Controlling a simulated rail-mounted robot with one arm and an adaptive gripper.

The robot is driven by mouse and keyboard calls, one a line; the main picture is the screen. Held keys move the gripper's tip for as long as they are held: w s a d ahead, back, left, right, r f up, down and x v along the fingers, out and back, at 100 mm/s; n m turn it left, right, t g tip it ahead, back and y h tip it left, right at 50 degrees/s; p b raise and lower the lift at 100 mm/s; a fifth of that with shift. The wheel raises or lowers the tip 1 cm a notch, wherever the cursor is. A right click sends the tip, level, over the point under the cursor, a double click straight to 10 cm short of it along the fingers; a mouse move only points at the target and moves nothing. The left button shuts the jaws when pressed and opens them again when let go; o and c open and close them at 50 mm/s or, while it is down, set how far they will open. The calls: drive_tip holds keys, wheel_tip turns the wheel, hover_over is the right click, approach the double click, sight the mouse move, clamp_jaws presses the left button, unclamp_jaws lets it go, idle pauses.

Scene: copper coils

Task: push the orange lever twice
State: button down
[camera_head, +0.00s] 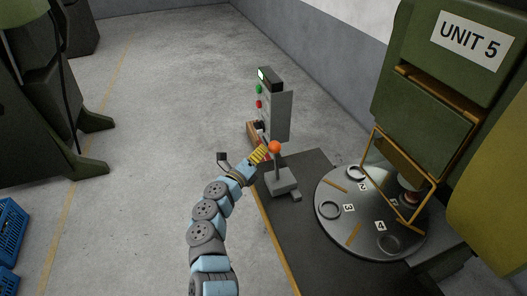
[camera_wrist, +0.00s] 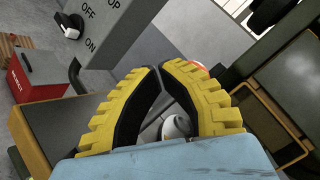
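The lever has an orange ball knob (camera_head: 274,147) on a thin upright stem above a grey base (camera_head: 281,182), at the left side of the dark table. My gripper (camera_head: 263,153), with yellow fingers, is close to the left of the knob; I cannot tell if they touch. In the wrist view my gripper (camera_wrist: 159,69) has its fingertips nearly together, with a narrow gap and nothing held. A sliver of the orange knob (camera_wrist: 201,67) shows behind the right finger, which hides the rest. A pale rounded part (camera_wrist: 176,127) shows between the fingers.
A grey control box (camera_head: 275,105) with green and red buttons stands behind the lever. A round turntable (camera_head: 333,222) with numbered spots lies to the right, under a green press (camera_head: 425,110) with a yellow-framed guard. A red box (camera_wrist: 40,70) is left in the wrist view.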

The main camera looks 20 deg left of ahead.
sight(274, 146)
drive_tip(key=shift+w+d+r, duration=0.15)
drive_tip(key=shift+w+d, duration=0.3)
drive_tip(key=shift+d, duration=0.2)
drive_tip(key=shift+w+d+r, duration=0.2)
drive_tip(key=shift+w+d, duration=0.2)
drive_tip(key=shift+d, duration=0.3)
drive_tip(key=shift+w+d+r, duration=0.15)
drive_tip(key=shift+w+d, duration=0.3)
drive_tip(key=shift+d, duration=0.2)
idle(3.0)
drive_tip(key=shift+a, duration=0.1)
idle(0.5)
drive_tip(key=s+a+f+b, duration=0.1)
drive_tip(key=s+a, duration=0.3)
drive_tip(key=a, duration=0.2)
drive_tip(key=shift+f, duration=0.25)
idle(0.9)
drive_tip(key=shift+s, duration=0.1)
drive_tip(key=shift+s+a+f+b, duration=0.25)
drive_tip(key=shift+s+a+b, duration=0.2)
drive_tip(key=shift+s+a, duration=0.4)
drive_tip(key=shift+s+a+f+b, duration=0.25)
drive_tip(key=shift+s+a+b, duration=0.25)
drive_tip(key=shift+a, duration=0.6)
